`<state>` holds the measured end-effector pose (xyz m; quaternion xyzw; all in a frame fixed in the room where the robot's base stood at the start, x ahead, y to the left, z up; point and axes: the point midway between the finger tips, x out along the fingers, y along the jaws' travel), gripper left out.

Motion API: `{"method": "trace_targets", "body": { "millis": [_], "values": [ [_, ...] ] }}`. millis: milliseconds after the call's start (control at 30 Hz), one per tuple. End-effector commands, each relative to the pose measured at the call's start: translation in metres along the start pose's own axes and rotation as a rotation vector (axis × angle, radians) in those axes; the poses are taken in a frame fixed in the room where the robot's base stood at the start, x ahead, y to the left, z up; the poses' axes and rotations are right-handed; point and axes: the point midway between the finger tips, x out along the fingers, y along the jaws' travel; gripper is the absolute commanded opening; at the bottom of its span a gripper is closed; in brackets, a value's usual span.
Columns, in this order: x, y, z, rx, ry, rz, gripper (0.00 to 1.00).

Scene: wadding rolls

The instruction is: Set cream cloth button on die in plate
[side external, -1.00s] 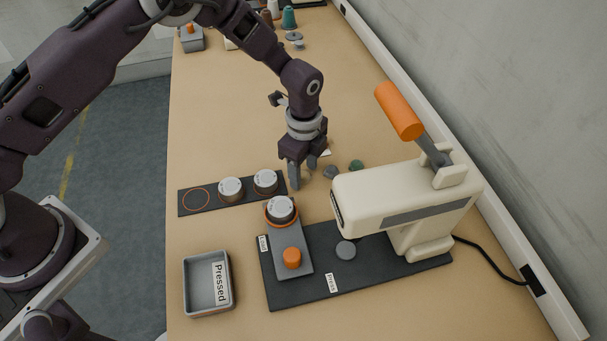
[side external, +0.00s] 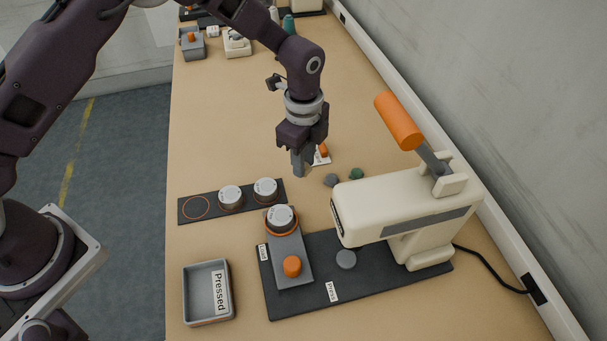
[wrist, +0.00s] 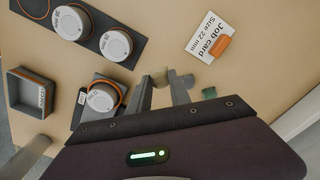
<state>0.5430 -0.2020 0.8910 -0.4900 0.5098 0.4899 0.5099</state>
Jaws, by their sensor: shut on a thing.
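My gripper (side external: 301,168) is raised above the table, behind the press. Its fingers also show in the wrist view (wrist: 163,88), shut on a small tan piece (wrist: 161,80), which I take for the cream cloth button; it is partly hidden by the fingers and hard to tell from the table. The die (side external: 281,215) is a pale round block in an orange-ringed seat of the grey sliding plate (side external: 290,246), at the end near the Load label. It also shows in the wrist view (wrist: 103,97), left of my fingers. Nothing is visible on its top.
The cream press (side external: 400,205) with an orange lever stands right. Grey (side external: 331,180) and green (side external: 357,173) buttons lie behind it. A black rack (side external: 208,205) holds two more dies and one empty ring. A Pressed tray (side external: 208,290) is front left. A job card (wrist: 209,42) lies behind.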

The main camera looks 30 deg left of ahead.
Motion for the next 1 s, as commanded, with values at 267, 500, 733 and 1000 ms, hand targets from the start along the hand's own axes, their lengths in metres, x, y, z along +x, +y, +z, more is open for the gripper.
{"method": "trace_targets", "body": {
  "millis": [267, 500, 733, 1000],
  "values": [
    [-0.049, 0.022, -0.008, -0.005, 0.001, 0.003, 0.0],
    [-0.066, 0.099, -0.022, -0.03, 0.001, 0.009, 0.0],
    [-0.058, 0.118, -0.022, -0.04, 0.0, 0.012, 0.0],
    [-0.03, 0.118, -0.022, -0.041, 0.0, 0.012, 0.0]
  ]
}}
